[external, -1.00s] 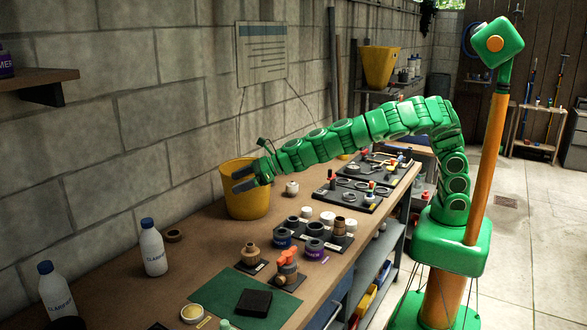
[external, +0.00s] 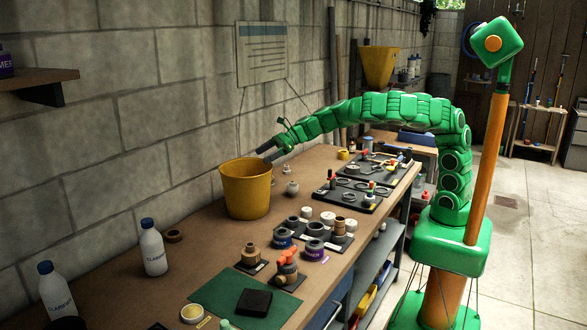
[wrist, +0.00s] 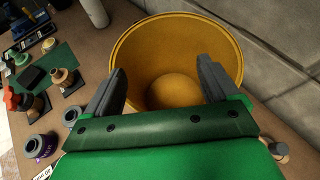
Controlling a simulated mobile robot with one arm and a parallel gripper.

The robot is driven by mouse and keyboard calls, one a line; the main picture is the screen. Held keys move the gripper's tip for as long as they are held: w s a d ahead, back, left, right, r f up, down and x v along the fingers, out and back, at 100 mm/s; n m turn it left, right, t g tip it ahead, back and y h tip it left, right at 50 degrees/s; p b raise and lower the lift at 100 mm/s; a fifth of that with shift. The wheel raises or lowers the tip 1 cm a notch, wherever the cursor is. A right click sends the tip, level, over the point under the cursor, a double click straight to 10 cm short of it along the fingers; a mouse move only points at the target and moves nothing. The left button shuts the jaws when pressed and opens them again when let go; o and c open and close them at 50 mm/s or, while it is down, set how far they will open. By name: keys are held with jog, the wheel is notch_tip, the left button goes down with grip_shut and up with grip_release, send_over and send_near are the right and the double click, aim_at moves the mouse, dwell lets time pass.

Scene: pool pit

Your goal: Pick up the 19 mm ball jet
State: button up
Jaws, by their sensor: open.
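I cannot tell for sure which thing is the 19 mm ball jet. A small pale grey rounded fitting (external: 292,187) stands on the bench just right of the yellow bucket (external: 246,190), and another small grey piece (external: 287,170) stands behind it. A small grey fitting (wrist: 279,149) also shows at the lower right of the wrist view, beside my gripper. My gripper (external: 266,152) is open and empty, above the bucket's far right rim. In the wrist view my gripper (wrist: 162,78) has its fingers spread in front of the bucket's open mouth (wrist: 175,20).
Dark trays with grey rings (external: 312,246) and fittings (external: 355,195) lie along the bench. A green mat (external: 218,292) with a dark block and two white bottles (external: 152,250) are nearer. The block wall stands close behind the bucket.

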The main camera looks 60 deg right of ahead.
jog(key=s+d+g+y, duration=0.1)
jog(key=s+d, duration=0.2)
jog(key=d, duration=0.9)
jog(key=s+d+g+y, duration=0.1)
jog(key=s+d, duration=0.2)
jog(key=d, duration=0.9)
send_near(294, 184)
jog(key=shift+w+a+f+n, duration=0.25)
jog(key=shift+a+f+n, duration=0.15)
jog(key=shift+a+f, duration=0.4)
jog(key=shift+w+x, duration=0.1)
jog(key=shift+x, duration=1.85)
jog(key=shift+w+x, duration=0.15)
jog(key=shift+x, duration=1.8)
jog(key=shift+d+r, duration=0.1)
jog(key=shift+r, duration=0.05)
jog(key=shift+t, duration=0.3)
jog(key=shift+c, duration=0.3)
jog(key=c, duration=1.1)
jog(key=shift+r, duration=0.1)
